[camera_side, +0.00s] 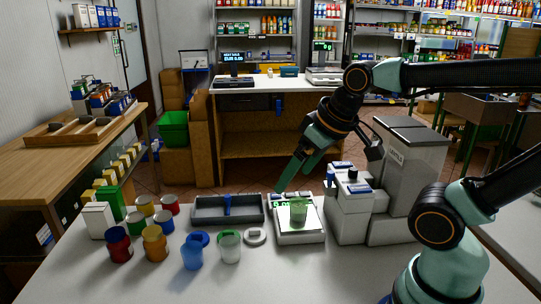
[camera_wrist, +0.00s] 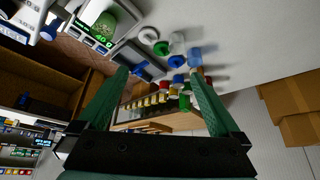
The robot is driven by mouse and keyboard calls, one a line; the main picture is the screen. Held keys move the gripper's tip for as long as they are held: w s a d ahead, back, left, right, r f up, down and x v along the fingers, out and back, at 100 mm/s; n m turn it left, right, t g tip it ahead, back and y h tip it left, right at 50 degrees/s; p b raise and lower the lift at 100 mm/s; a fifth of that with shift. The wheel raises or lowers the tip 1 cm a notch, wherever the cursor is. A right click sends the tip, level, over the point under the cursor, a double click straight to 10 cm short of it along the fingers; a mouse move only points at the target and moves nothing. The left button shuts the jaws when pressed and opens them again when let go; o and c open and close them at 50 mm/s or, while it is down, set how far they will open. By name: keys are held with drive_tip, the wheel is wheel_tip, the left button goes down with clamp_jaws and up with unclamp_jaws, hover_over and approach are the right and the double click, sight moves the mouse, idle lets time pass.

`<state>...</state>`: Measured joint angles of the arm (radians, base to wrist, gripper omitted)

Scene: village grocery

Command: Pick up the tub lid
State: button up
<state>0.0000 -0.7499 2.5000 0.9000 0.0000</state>
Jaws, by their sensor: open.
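I cannot tell which is the tub lid. A whitish tub (camera_side: 229,247) and a blue tub (camera_side: 191,253) stand in front of them. A green tub (camera_side: 298,211) stands on the scale (camera_side: 300,238). My gripper (camera_side: 280,188) is above the counter behind the scale, apart from the lids and pointing down-left. In the wrist view, my gripper (camera_wrist: 159,72) has its fingers spread with nothing held between them.
A grey tray (camera_side: 205,217) holding a blue item lies behind the lids. Several cans (camera_side: 155,243) and boxes (camera_side: 98,221) stand at the left. A grey machine (camera_side: 350,210) stands right of the scale. The counter's front middle is clear.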

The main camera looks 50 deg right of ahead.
drive_tip(key=w+f+n+g, duration=0.2)
drive_tip(key=w+n+g, duration=0.1)
drive_tip(key=w+n, duration=0.7)
drive_tip(key=w+a+f+n+g, duration=0.1)
drive_tip(key=w+f+n+g, duration=0.2)
drive_tip(key=w+f+n, duration=0.6)
drive_tip(key=f, duration=0.4)
drive_tip(key=w+f+m, duration=0.1)
drive_tip(key=f, duration=0.4)
drive_tip(key=f+m, duration=0.1)
drive_tip(key=f, duration=0.4)
drive_tip(key=shift+w+a, duration=0.1)
drive_tip(key=shift+w, duration=0.15)
drive_tip(key=shift+r, duration=0.1)
drive_tip(key=c, duration=1.2)
